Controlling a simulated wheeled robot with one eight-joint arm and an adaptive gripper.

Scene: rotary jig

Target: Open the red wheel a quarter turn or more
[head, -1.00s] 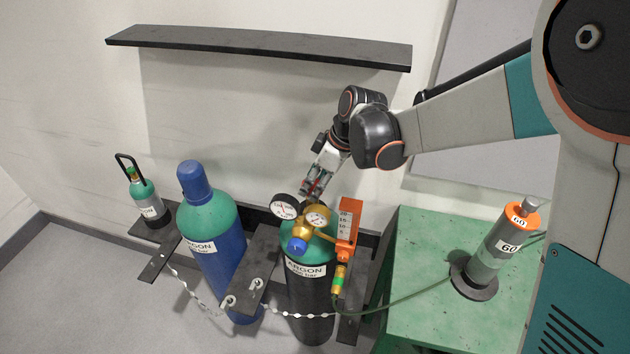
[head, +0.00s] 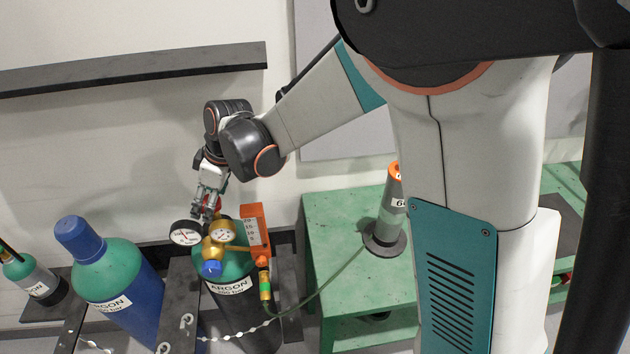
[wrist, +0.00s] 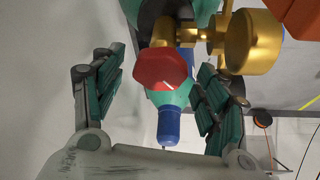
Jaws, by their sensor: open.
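The red wheel (wrist: 163,72) sits on the brass valve at the top of the argon cylinder (head: 228,262) with a green shoulder and dark body. In the wrist view it lies between my two fingers. My gripper (wrist: 160,62) is open, with one finger on each side of the wheel and visible gaps to both. In the head view my gripper (head: 206,204) is at the valve behind the gauges, and only a bit of red shows there. The wheel's exact turn angle cannot be told.
A white-faced gauge (head: 186,233), a brass gauge (head: 222,232), a blue knob (head: 212,268) and an orange flowmeter (head: 256,228) crowd the valve. A blue argon cylinder (head: 128,305) stands left. A green bench (head: 335,225) stands right. A dark shelf (head: 150,65) is above.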

